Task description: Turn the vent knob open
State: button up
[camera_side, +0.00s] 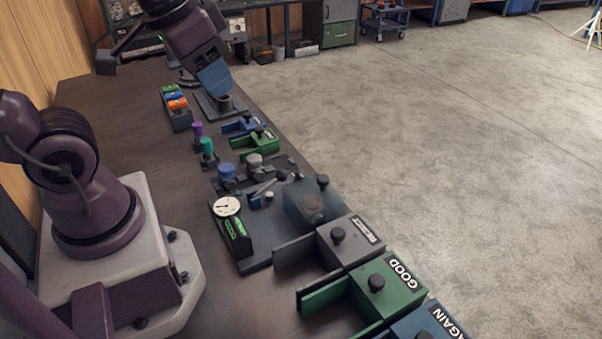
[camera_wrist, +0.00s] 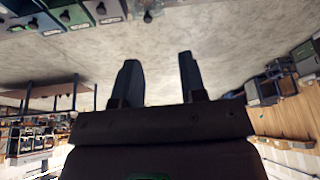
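My gripper (camera_side: 216,82) is at the far end of the bench in the side view, above a dark round socket (camera_side: 224,101) on a plate. In the wrist view my gripper (camera_wrist: 157,68) shows two dark fingers apart, with nothing between them but floor behind. No part is legibly marked as the vent knob. A blue knob (camera_side: 227,171) and a grey knob (camera_side: 254,161) stand mid-bench, well away from my gripper. A dark knob (camera_side: 323,181) stands on a grey-blue block near the gauge (camera_side: 227,207). I cannot tell which is the vent knob.
Labelled grey (camera_side: 350,240), green (camera_side: 388,288) and blue (camera_side: 430,323) boxes with dark knobs line the near right edge. Purple (camera_side: 197,129) and teal (camera_side: 207,146) pegs stand left of smaller blue and green boxes. A lever (camera_side: 263,187) lies mid-bench.

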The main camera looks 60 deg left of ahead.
jog(key=w+a+f+m+g+y, duration=0.1)
jog(key=w+a+f+m+g, duration=0.2)
jog(key=w+a+f+g, duration=0.25)
jog(key=m+t+h, duration=0.1)
jog(key=m+h, duration=0.1)
jog(key=m, duration=1.4)
send_near(302, 175)
notch_tip(302, 175, down, 9)
jog(key=shift+s+d+f, duration=0.15)
jog(key=shift+s, duration=0.05)
grip_shut()
